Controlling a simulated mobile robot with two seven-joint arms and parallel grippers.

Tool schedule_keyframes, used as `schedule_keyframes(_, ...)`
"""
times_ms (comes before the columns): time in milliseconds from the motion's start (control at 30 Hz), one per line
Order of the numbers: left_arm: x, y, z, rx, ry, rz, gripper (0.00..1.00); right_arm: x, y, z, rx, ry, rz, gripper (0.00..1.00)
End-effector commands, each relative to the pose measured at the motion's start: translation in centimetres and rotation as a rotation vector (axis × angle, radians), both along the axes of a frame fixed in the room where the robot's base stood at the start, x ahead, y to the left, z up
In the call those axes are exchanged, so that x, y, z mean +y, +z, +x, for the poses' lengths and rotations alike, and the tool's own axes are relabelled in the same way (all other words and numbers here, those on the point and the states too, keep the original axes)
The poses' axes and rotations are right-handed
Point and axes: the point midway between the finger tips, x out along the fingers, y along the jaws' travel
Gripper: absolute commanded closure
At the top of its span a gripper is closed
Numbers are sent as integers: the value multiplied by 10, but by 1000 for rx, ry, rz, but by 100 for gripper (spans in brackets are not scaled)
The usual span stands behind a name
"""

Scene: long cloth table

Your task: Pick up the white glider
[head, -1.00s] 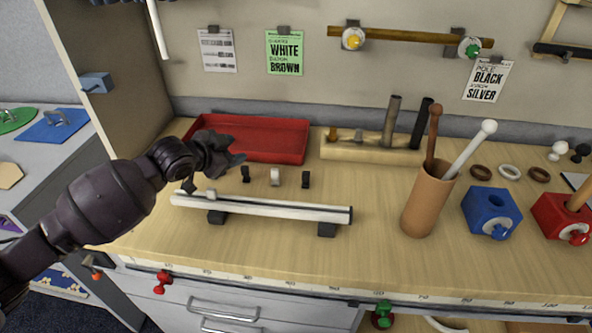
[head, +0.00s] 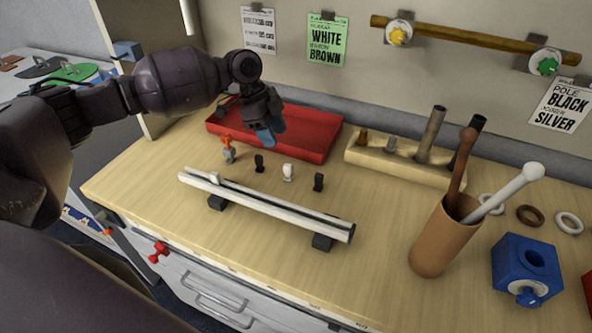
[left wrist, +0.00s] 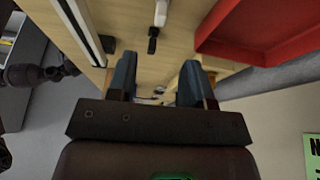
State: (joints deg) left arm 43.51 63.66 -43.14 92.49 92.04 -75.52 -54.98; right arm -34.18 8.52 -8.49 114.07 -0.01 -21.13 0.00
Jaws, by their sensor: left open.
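The small white glider (head: 288,172) stands on the wooden table between two black gliders (head: 259,163), (head: 318,182), behind the long white rail (head: 270,207). In the left wrist view a white piece (left wrist: 160,13), apparently this glider, shows at the top edge, beyond a black glider (left wrist: 152,40). My left gripper (head: 265,137) is open and empty, with its blue fingers pointing down near the front of the red tray. It is above and behind the gliders, apart from them. In the left wrist view nothing lies between its fingers (left wrist: 156,88). My right gripper is out of view.
The red tray (head: 318,150) lies behind the gliders. A small orange-and-grey piece (head: 228,150) stands left of them. A wooden block holding cylinders (head: 405,165), a brown cup with rods (head: 440,240) and a blue block (head: 525,268) stand to the right.

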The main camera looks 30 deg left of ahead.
Motion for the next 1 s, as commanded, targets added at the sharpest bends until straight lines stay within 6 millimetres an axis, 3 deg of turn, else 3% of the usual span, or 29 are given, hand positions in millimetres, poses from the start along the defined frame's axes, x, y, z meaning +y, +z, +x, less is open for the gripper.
schedule_keyframes(200, -7, -16, 1, -4, -9, -2, 53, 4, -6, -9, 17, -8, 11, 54)
schedule_keyframes(400, -18, -43, 2, -4, -8, -1, 53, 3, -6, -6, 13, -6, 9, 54)
schedule_keyframes(667, -23, -58, 2, -6, -7, 1, 53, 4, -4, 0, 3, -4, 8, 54)
schedule_keyframes(1000, -36, -98, 3, -7, -7, -1, 53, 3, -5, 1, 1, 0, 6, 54)
